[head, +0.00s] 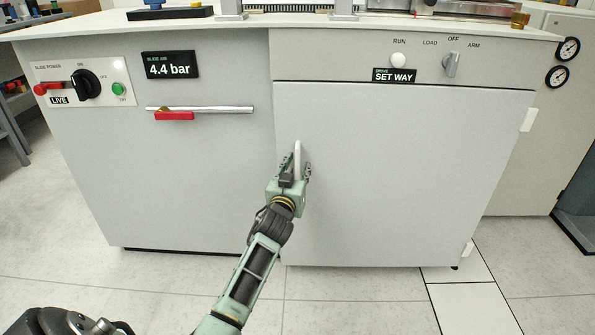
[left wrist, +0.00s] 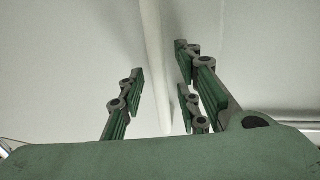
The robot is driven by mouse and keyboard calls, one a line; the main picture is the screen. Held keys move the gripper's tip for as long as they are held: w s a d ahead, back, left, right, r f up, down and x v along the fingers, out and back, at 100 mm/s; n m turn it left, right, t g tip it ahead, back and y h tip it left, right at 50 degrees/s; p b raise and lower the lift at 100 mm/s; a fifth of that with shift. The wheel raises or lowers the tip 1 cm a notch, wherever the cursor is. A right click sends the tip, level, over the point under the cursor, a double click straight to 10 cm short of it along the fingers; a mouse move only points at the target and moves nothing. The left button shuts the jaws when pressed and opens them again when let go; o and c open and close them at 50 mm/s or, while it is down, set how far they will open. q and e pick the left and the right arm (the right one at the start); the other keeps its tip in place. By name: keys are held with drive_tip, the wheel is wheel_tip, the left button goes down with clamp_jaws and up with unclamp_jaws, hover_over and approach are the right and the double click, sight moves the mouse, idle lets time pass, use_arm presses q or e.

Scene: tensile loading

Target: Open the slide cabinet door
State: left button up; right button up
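The slide cabinet door (head: 410,170) is a large pale grey panel on the right half of the cabinet, with hinges on its right side. It looks shut. Its white vertical bar handle (head: 298,150) is near the door's left edge. My left gripper (head: 298,170) is at the handle's lower part. My right gripper is not in view.
Left of the door are a red-tagged metal bar (head: 200,109), a power switch panel (head: 83,83) and a 4.4 bar display (head: 170,65). A knob (head: 451,64) sits above the door. The floor (head: 350,300) in front looks clear.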

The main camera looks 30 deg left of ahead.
use_arm(q)
drive_tip(key=shift+c, duration=0.2)
clamp_jaws()
drive_tip(key=shift+d+f, duration=0.1)
